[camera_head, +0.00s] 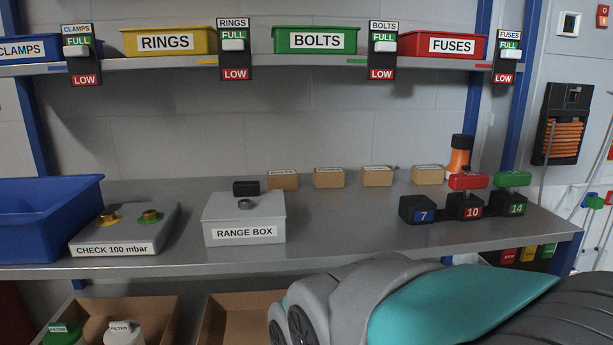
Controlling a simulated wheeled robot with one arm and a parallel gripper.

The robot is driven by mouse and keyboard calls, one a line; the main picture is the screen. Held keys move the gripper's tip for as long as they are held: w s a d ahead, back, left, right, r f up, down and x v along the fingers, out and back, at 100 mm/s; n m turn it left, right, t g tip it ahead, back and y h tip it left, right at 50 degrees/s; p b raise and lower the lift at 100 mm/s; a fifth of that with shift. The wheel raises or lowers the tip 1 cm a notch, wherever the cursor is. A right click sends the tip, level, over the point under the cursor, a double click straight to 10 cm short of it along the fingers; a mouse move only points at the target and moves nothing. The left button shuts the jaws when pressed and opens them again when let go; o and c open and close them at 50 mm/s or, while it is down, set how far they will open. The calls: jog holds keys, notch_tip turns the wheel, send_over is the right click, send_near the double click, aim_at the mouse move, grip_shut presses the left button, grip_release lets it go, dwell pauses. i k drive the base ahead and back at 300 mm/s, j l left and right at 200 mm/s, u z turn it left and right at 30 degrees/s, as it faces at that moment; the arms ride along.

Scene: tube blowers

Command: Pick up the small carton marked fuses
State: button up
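Several small brown cartons stand in a row at the back of the grey bench: one at the left (283,181), two in the middle (329,179) (377,177), and one at the right (427,176). They stand apart from each other. Their markings are too small to read, so I cannot tell which one is marked fuses. My gripper is not in view. A grey and teal part of my arm (450,300) fills the bottom right, in front of the bench.
The range box (244,227) stands in front of the left carton. Dark blocks 7 (424,217), 10 (472,212) and 14 (516,210) stand at the right, an orange-and-black object (459,158) behind them. The bench (345,227) is clear between. Labelled bins, including red FUSES (415,44), sit above.

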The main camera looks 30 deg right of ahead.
aim_at(324, 178)
jog(key=i+j+z, duration=0.1)
jog(key=z, duration=0.3)
jog(key=j+z, duration=0.4)
jog(key=i+j+z, duration=0.1)
jog(key=z, duration=0.25)
jog(key=i+j, duration=0.1)
jog(key=i, duration=0.15)
jog(key=k, duration=0.35)
jog(key=j+z, duration=0.05)
